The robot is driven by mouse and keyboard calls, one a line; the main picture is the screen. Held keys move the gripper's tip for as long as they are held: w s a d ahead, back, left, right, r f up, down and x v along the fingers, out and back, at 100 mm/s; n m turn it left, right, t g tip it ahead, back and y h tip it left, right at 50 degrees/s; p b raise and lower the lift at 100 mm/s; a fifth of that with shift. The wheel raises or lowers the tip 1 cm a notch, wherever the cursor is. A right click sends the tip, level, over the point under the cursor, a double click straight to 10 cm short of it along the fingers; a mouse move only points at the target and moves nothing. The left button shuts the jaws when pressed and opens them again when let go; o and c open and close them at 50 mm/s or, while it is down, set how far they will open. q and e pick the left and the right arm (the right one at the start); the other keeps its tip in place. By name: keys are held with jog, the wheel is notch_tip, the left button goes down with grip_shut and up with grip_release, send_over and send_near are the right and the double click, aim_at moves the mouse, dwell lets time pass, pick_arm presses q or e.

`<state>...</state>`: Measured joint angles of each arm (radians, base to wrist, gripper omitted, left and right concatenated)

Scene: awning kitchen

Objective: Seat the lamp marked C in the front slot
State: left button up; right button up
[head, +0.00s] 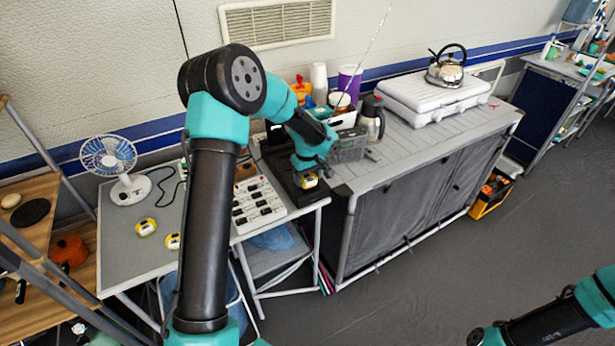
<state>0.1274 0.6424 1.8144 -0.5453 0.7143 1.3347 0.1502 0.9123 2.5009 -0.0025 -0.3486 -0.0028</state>
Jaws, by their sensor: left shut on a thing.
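My left gripper (308,174) is at the right end of the worktable and is shut on a small yellow and white lamp (310,182). The lamp is over the front part of a black dock (284,176). I cannot tell whether it touches the dock or hangs just above it. The gripper and wrist hide much of the dock and its slots. Two similar yellow lamps lie on the grey table top, one at the left (146,227) and one partly behind my arm (173,241). The lamps' letters are too small to read.
A white panel with several black pieces (257,205) lies left of the dock. A blue fan (110,158) stands at the table's back left. The grey table's left part (120,265) has free room.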

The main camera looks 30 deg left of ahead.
pick_arm(q)
jog(key=shift+f, duration=0.85)
dwell(1.6)
jog(key=o, duration=1)
jog(key=shift+o, duration=0.2)
jog(key=shift+r, duration=0.1)
jog(key=shift+r, duration=3.4)
